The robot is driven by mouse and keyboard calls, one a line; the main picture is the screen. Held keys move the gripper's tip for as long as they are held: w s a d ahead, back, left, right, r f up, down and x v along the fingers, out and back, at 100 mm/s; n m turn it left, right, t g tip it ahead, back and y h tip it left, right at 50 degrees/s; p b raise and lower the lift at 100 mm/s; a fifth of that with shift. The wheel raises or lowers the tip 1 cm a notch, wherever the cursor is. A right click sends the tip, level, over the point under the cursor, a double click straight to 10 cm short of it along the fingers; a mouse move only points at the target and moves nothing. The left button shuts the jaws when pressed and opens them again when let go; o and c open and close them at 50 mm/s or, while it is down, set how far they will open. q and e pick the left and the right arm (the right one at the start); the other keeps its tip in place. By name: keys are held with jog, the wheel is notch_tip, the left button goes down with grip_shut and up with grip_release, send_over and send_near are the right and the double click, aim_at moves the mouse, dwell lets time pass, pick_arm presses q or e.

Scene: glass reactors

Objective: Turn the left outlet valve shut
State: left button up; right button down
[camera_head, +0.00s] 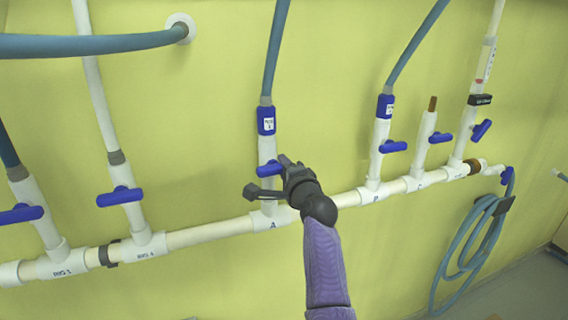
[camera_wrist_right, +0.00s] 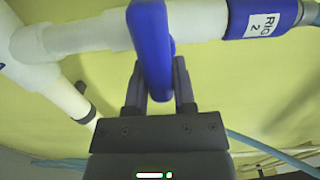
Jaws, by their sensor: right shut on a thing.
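The blue valve handle (camera_head: 267,169) is on the white upright branch pipe above the fitting marked A. It lies roughly crosswise to its pipe. In the right wrist view, the blue handle (camera_wrist_right: 152,45) stands between the two fingers and crosses the white pipe (camera_wrist_right: 95,35). My right gripper (camera_head: 284,166), on the purple arm, reaches up from below and is shut on this handle. In the wrist view, the gripper (camera_wrist_right: 158,92) has a dark finger on each side of the handle. My left gripper is not in view.
A long white pipe (camera_head: 212,234) runs along the yellow wall. Other blue handles sit to the left (camera_head: 120,197) and right (camera_head: 393,147). A blue hose (camera_head: 274,50) rises above the gripped valve. A coiled blue hose (camera_head: 466,262) hangs at the right.

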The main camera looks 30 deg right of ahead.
jog(key=shift+f, duration=0.1)
dwell(0.4)
jog(key=shift+c, duration=2.2)
grip_release()
jog(key=shift+s, duration=0.1)
jog(key=v, duration=0.9)
jog(key=shift+s+a+b, duration=0.15)
jog(key=shift+s+b, duration=0.2)
